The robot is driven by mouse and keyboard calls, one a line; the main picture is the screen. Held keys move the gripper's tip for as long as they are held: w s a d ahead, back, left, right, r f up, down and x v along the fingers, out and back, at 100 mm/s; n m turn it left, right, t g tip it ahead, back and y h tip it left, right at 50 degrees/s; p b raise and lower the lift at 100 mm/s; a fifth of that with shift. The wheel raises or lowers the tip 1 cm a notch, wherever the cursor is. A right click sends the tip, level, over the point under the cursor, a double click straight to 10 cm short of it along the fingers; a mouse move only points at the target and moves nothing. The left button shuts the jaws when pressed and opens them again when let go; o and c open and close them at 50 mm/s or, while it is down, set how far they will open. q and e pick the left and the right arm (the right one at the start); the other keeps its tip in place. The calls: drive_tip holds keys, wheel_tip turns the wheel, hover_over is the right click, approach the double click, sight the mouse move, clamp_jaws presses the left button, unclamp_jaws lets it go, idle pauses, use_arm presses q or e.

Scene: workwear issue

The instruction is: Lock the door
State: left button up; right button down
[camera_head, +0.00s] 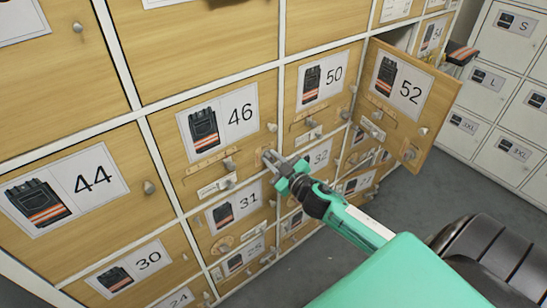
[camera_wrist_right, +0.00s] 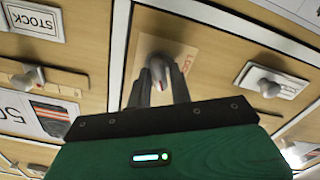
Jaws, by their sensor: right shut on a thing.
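My right gripper (camera_head: 268,158) reaches in from the lower right to the lower right corner of the wooden door 46 (camera_head: 250,95). In the right wrist view its fingers (camera_wrist_right: 158,92) are shut on a small grey lock knob (camera_wrist_right: 157,68) with a red mark. The knob sits on a pale plate (camera_wrist_right: 185,58) with partly hidden red lettering. In the head view the gripper covers this knob. Door 46 looks flush with its neighbours. My left gripper is not in view.
Door 52 (camera_head: 435,105) stands open to the right of the gripper, jutting out. Closed doors 44 (camera_head: 120,180), 50 (camera_head: 340,60) and 31 (camera_head: 262,200) surround door 46. White lockers (camera_head: 500,75) stand at the right, beyond grey floor (camera_head: 450,185).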

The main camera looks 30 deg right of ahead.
drive_tip(key=n, duration=0.2)
drive_tip(key=shift+n+p, duration=0.4)
drive_tip(key=n, duration=0.2)
drive_tip(key=shift+n+p, duration=0.3)
drive_tip(key=shift+n, duration=0.1)
drive_tip(key=n, duration=0.2)
drive_tip(key=shift+a+n, duration=0.1)
drive_tip(key=shift+n, duration=0.3)
drive_tip(key=n, duration=0.3)
drive_tip(key=shift+f+p, duration=0.15)
drive_tip(key=shift+p, duration=0.25)
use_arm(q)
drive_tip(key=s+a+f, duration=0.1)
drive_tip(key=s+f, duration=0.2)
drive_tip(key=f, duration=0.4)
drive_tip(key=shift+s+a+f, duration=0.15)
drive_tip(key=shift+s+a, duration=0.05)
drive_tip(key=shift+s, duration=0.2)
use_arm(e)
drive_tip(key=shift+n, duration=0.8)
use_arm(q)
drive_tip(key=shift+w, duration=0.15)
use_arm(e)
drive_tip(key=c, duration=1.4)
unclamp_jaws()
drive_tip(key=shift+c, duration=0.2)
drive_tip(key=shift+s, duration=0.1)
